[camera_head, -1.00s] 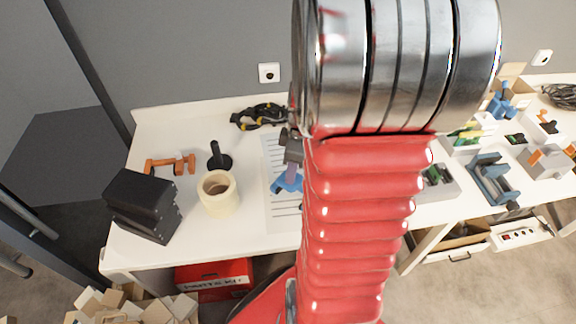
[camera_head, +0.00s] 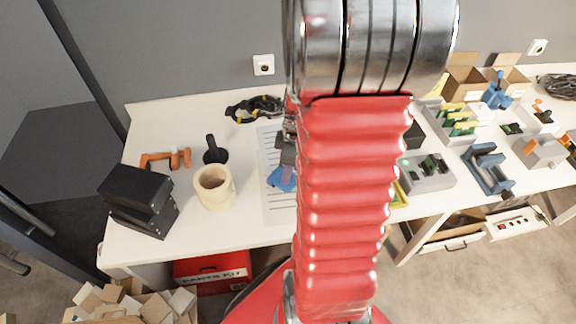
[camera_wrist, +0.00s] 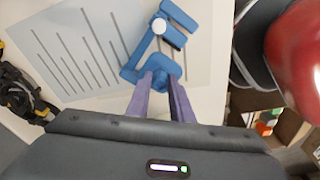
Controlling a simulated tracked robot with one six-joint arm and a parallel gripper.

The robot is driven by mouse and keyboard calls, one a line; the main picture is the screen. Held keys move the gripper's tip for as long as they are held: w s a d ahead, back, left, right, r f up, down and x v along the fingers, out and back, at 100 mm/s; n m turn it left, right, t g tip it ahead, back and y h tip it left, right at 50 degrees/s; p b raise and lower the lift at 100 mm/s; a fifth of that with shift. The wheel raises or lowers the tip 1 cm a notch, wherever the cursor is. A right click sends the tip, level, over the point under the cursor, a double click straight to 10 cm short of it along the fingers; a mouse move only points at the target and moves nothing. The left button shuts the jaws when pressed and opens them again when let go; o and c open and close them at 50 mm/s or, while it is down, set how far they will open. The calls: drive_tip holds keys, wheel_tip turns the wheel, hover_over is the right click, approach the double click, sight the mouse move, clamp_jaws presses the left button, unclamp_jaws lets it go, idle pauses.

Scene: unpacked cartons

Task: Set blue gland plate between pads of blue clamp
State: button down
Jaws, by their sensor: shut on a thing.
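My gripper (camera_wrist: 160,84) points down at a white sheet with dark lines, its two purple fingers shut on a blue piece (camera_wrist: 154,64). This looks like the blue gland plate, but I cannot tell for sure. Blue bars (camera_wrist: 180,16) and a round white cap (camera_wrist: 158,26) show just beyond it; whether they belong to the same piece is unclear. In the head view, the blue piece (camera_head: 281,180) shows below my gripper (camera_head: 287,160), partly hidden by my red arm. A blue clamp-like frame (camera_head: 488,168) stands on the right of the table; I cannot confirm it is the blue clamp.
The left of the table holds an orange clamp (camera_head: 165,159), a black stand (camera_head: 214,150), a cream roll (camera_head: 214,188) and black boxes (camera_head: 140,200). Black-yellow tools (camera_head: 254,108) lie behind. Another blue object (camera_head: 497,92), cartons and a grey device (camera_head: 427,172) crowd the right.

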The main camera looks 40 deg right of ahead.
drive_tip(key=shift+f, duration=0.6)
drive_tip(key=shift+s+f, duration=0.1)
drive_tip(key=shift+f, duration=2.25)
drive_tip(key=c, duration=1.5)
unclamp_jaws()
drive_tip(key=shift+r, duration=0.1)
drive_tip(key=shift+r, duration=4.45)
